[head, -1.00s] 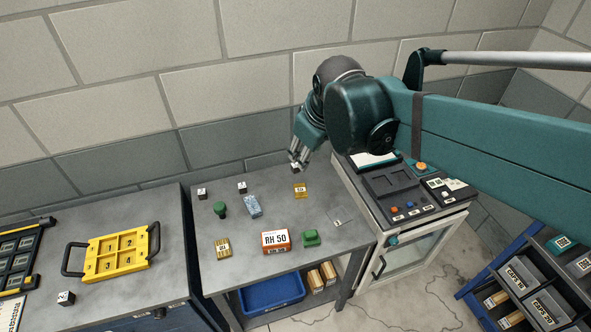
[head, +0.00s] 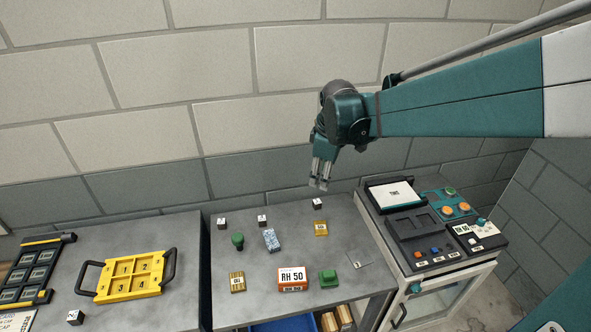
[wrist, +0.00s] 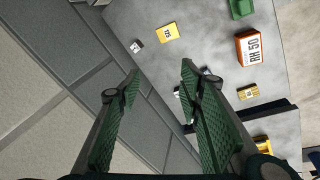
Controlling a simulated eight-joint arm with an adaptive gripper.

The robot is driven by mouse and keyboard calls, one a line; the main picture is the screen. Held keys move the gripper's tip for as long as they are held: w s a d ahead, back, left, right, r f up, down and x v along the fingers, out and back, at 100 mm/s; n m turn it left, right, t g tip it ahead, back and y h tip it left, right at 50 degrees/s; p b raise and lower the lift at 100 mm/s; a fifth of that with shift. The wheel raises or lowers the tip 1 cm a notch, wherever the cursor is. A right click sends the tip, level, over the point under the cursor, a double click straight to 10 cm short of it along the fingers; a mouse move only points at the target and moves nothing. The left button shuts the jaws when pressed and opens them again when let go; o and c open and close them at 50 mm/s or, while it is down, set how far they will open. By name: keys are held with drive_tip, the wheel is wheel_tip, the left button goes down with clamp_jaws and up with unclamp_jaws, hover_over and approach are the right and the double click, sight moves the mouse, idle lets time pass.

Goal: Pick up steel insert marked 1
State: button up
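Small dark cubes with white marked faces stand on the grey tables; their digits are too small to read surely, so I cannot tell which is marked 1. One cube (head: 318,204) is at the back right of the middle table, below my gripper (head: 320,180); it also shows in the wrist view (wrist: 136,46). Two more, a left cube (head: 222,223) and a middle cube (head: 262,220), stand along the back. Another cube (head: 74,317) is on the left table. My gripper is open and empty, above the table's back edge, apart from the cubes.
The middle table holds a yellow block (head: 321,228), a blue-grey block (head: 271,240), a green knob (head: 238,241), an orange RH 50 box (head: 292,278), a green block (head: 328,278) and a brass block (head: 237,282). A yellow numbered tray (head: 102,284) lies left; a control cabinet (head: 420,230) stands right.

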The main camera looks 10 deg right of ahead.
drive_tip(key=w+d+f+n+g+b, duration=0.15)
drive_tip(key=w+f+n, duration=0.25)
drive_tip(key=w+f, duration=0.6)
drive_tip(key=n+g, duration=0.1)
drive_tip(key=n, duration=0.3)
hover_over(317, 202)
wheel_tip(317, 202, down, 11)
drive_tip(key=shift+s+r, duration=0.1)
drive_tip(key=shift+r, duration=0.05)
drive_tip(key=shift+f+g, duration=0.25)
drive_tip(key=shift+f, duration=0.15)
drive_tip(key=shift+f, duration=0.15)
drive_tip(key=shift+f, duration=1.15)
drive_tip(key=shift+f, duration=0.1)
drive_tip(key=shift+w+f+b, duration=0.2)
drive_tip(key=shift+f+b, duration=0.1)
drive_tip(key=shift+f, duration=2.25)
drive_tip(key=c, duration=1.1)
